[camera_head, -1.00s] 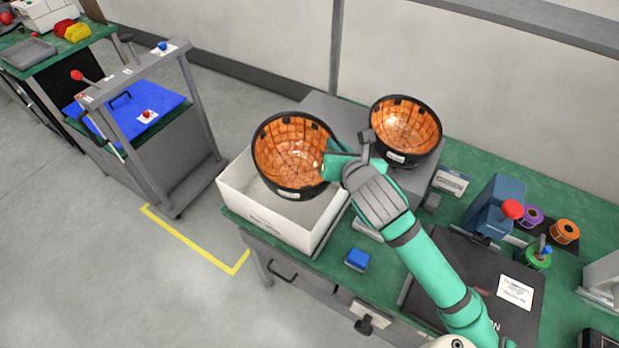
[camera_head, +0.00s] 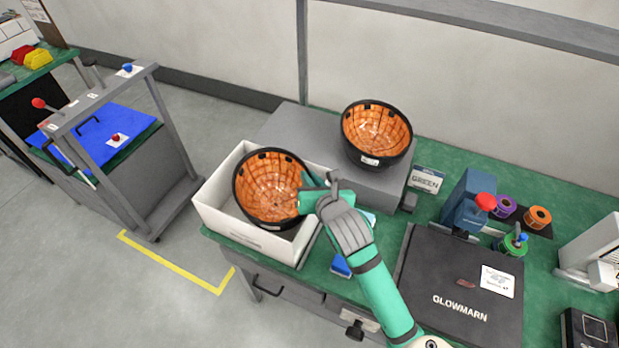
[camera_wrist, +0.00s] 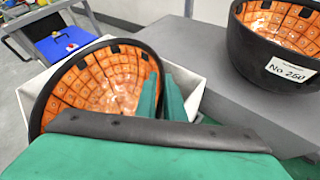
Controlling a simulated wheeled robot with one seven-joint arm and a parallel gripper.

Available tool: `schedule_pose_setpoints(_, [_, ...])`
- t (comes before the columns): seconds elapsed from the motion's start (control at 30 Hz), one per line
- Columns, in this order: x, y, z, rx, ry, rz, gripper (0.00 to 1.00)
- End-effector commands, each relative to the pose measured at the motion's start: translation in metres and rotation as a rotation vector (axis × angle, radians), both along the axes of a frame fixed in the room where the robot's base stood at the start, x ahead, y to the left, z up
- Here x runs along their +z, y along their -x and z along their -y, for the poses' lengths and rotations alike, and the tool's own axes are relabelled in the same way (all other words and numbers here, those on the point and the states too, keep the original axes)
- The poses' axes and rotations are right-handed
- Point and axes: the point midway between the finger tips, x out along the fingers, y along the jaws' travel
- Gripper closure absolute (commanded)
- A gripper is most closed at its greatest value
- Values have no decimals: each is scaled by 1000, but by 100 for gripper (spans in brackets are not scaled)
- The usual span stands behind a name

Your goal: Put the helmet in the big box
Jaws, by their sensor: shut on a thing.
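The helmet (camera_head: 268,187) is a black bowl with an orange padded inside, its open side up. My gripper (camera_head: 309,197) is shut on its right rim. The helmet is over the white big box (camera_head: 222,204) and seems partly within its opening; how deep it sits I cannot tell. In the wrist view the green fingers (camera_wrist: 160,100) grip the rim of the helmet (camera_wrist: 100,85), with the box (camera_wrist: 190,88) around and behind it. A second similar helmet (camera_head: 377,133) rests on the grey block; its label reads "No.260" in the wrist view (camera_wrist: 285,68).
The grey block (camera_head: 285,125) stands behind the box on the green bench (camera_head: 450,165). A blue block (camera_head: 341,265), a black "GLOWMARN" case (camera_head: 455,285), a blue device with a red knob (camera_head: 467,203) and spools (camera_head: 538,217) lie right.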

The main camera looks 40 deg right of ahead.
Motion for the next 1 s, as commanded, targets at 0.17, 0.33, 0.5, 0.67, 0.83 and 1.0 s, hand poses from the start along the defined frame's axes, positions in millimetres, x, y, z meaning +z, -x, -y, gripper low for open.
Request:
schedule_pose_setpoints(0.17, [0, 0, 0, 0, 1, 2, 100])
schedule_pose_setpoints(0.33, [-2, 0, 0, 0, 1, 0, 100])
schedule_pose_setpoints(0.5, [-6, 0, 0, 0, 0, 2, 100])
schedule_pose_setpoints(0.67, [-10, 0, 0, -1, 0, 1, 100])
schedule_pose_setpoints(0.83, [-12, 0, 0, 1, 0, 0, 89])
schedule_pose_setpoints(1.0, [-12, 1, 1, -2, 0, 0, 72])
